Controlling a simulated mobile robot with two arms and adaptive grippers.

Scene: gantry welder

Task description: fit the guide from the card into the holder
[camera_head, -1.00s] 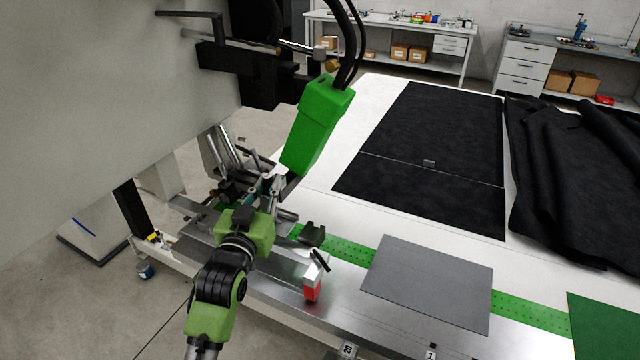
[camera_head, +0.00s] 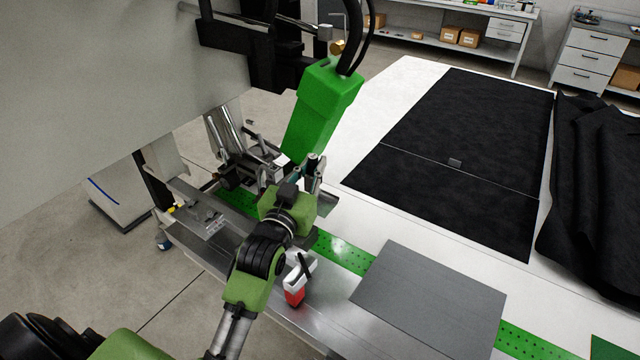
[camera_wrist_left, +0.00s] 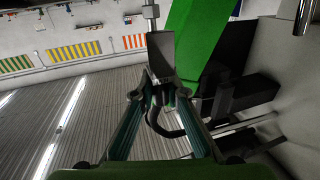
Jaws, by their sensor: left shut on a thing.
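My left gripper (camera_head: 312,175) is raised beside the lower end of the green welding head, above the table's steel edge. In the left wrist view its two fingers (camera_wrist_left: 160,92) close on a grey metal piece, which looks like the guide (camera_wrist_left: 162,55). The guide's upper end is near a silver rod and block (camera_wrist_left: 151,14), possibly the holder; I cannot tell whether they touch. A small pale plate with dark marks (camera_head: 207,223), possibly the card, lies on the steel at left. My right gripper is not in view.
The green welding head (camera_head: 321,108) hangs close to my left gripper, with black brackets and hoses above. A grey sheet (camera_head: 430,298) and black fabric (camera_head: 463,150) lie on the table at right.

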